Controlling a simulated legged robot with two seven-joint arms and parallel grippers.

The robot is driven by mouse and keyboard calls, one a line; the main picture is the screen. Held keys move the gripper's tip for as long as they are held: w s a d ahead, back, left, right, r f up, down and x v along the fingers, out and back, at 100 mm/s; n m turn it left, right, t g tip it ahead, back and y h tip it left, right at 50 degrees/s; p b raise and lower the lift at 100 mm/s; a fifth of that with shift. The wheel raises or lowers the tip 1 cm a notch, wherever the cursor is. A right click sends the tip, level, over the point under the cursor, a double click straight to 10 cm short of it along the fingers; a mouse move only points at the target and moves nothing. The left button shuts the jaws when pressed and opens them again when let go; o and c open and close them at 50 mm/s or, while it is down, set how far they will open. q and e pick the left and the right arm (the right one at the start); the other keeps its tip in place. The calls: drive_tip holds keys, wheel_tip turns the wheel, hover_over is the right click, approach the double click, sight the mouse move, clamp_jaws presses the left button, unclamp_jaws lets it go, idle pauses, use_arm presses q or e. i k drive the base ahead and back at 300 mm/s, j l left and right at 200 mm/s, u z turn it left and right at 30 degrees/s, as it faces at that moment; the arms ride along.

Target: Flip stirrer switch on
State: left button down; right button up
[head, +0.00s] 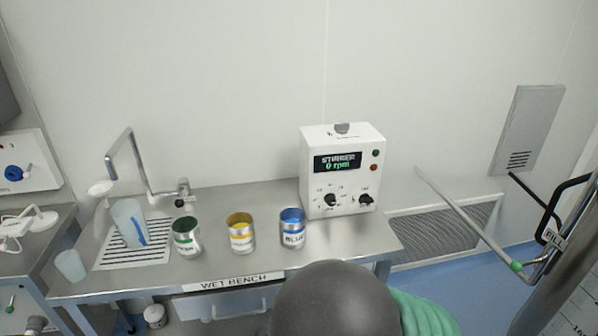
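The stirrer unit (313,188) is a white box standing at the right end of the wet bench against the wall. Its dark display (338,161) reads "STIRRER 0 rpm" in green. Two black knobs sit low on its front: a left knob (330,200) with marks around it and a right knob (366,199) with a small label above that is too small to read surely. A green round light or button (375,153) and a red one (374,167) sit right of the display. Neither gripper shows in the head view.
Green (187,242), yellow (241,238) and blue (293,234) cans stand left of the stirrer. A tap (140,165), jug (129,222) and cup (70,266) are further left. A dark rounded shape (335,300) and green material (425,315) fill the bottom foreground. A metal bar (470,220) is right.

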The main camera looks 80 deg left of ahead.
sight(364, 199)
drive_tip(key=u, duration=2.25)
